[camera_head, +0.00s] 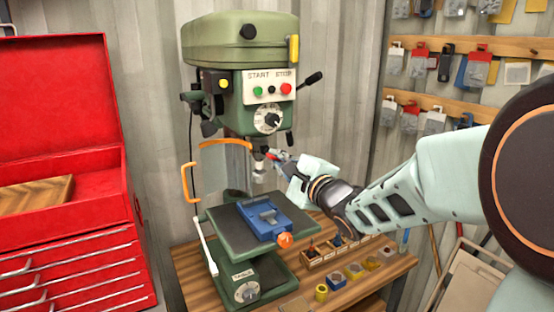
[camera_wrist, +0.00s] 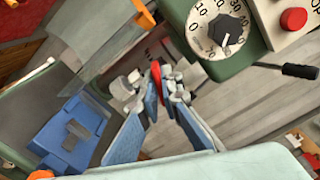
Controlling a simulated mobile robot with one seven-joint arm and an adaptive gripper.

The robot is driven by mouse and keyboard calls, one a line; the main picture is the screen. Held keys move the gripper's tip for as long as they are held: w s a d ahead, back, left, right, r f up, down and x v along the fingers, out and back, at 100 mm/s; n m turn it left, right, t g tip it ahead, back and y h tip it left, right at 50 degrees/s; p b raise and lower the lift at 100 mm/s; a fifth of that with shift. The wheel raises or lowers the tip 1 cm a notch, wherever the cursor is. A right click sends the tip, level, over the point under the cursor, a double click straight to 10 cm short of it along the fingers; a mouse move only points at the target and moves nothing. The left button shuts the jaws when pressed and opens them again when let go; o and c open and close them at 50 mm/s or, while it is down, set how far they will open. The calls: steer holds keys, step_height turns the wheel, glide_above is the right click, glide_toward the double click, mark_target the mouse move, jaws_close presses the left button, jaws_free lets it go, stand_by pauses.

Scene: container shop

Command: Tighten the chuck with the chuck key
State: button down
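The green drill press (camera_head: 240,55) stands on a wooden bench. Its grey chuck (camera_head: 259,174) hangs below the head, above the press table. My gripper (camera_head: 277,156) reaches in from the right with its fingertips beside the chuck. In the wrist view, the fingers (camera_wrist: 158,90) are close together around a narrow red piece (camera_wrist: 157,76), which looks like the chuck key. Red also shows at the fingertips in the head view (camera_head: 271,155). The key's tip, and whether it sits in the chuck, cannot be made out. The chuck is not clear in the wrist view.
A blue vise (camera_head: 262,218) with an orange knob sits on the press table below. An orange curved guard (camera_head: 190,182) is left of the chuck. A black-tipped lever (camera_head: 312,79) sticks out at right.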

steer(key=shift+s+d, duration=0.1)
steer(key=shift+v, duration=1.15)
steer(key=shift+s+d, duration=0.15)
steer(key=shift+s, duration=0.1)
steer(key=v, duration=0.6)
steer(key=shift+s+d, duration=0.2)
steer(key=shift+s, duration=0.15)
